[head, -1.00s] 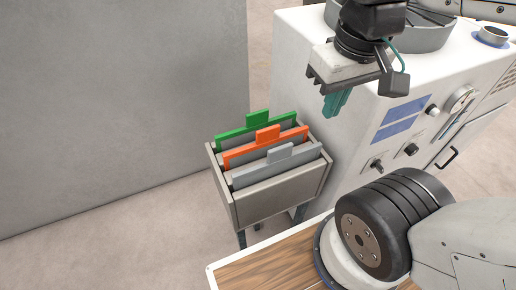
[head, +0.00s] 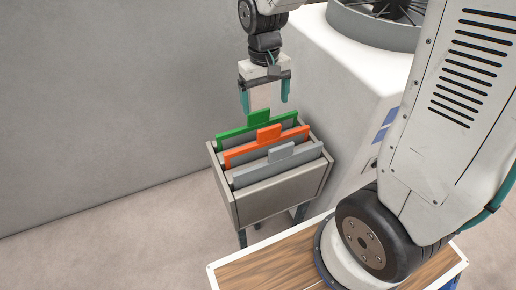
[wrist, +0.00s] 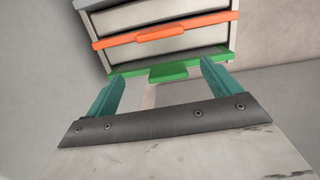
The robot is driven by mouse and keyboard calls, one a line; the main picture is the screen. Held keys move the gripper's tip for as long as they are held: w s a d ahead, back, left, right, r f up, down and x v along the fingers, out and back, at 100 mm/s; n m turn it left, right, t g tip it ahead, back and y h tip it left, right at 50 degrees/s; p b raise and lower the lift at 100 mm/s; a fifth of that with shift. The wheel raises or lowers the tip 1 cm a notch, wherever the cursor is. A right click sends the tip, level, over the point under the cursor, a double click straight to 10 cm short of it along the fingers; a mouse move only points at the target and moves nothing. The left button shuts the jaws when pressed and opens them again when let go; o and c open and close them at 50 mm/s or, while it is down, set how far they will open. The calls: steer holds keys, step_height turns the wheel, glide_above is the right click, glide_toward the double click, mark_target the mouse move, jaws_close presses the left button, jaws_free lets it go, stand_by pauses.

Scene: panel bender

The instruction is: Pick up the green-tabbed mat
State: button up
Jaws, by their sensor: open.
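The green-tabbed mat (head: 234,132) stands upright in the back slot of a grey rack (head: 263,205). Its green tab (head: 259,118) sticks up from its top edge. The green top edge and tab also show in the wrist view (wrist: 168,73). My gripper (head: 265,108) is open and empty, with its teal fingers pointing down just above and behind the green tab in the head view. In the wrist view the fingers (wrist: 162,78) lie to either side of the tab, with the tab in line with the gap. Contact cannot be seen.
An orange-tabbed mat (head: 268,131) and a grey-tabbed mat (head: 281,153) stand in front of the green one in the same rack. A white machine (head: 350,110) stands close on the right. A grey wall (head: 100,90) rises behind and to the left.

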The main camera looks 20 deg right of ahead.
mark_target(259, 111)
steer(key=shift+w+a+t, duration=0.1)
steer(key=shift+w+t, duration=0.3)
steer(key=shift+w, duration=0.85)
steer(key=shift+w+f, duration=0.1)
steer(key=f, duration=0.7)
steer(key=shift+w+a+f, duration=0.15)
steer(key=shift+w, duration=0.05)
steer(key=c, duration=1.4)
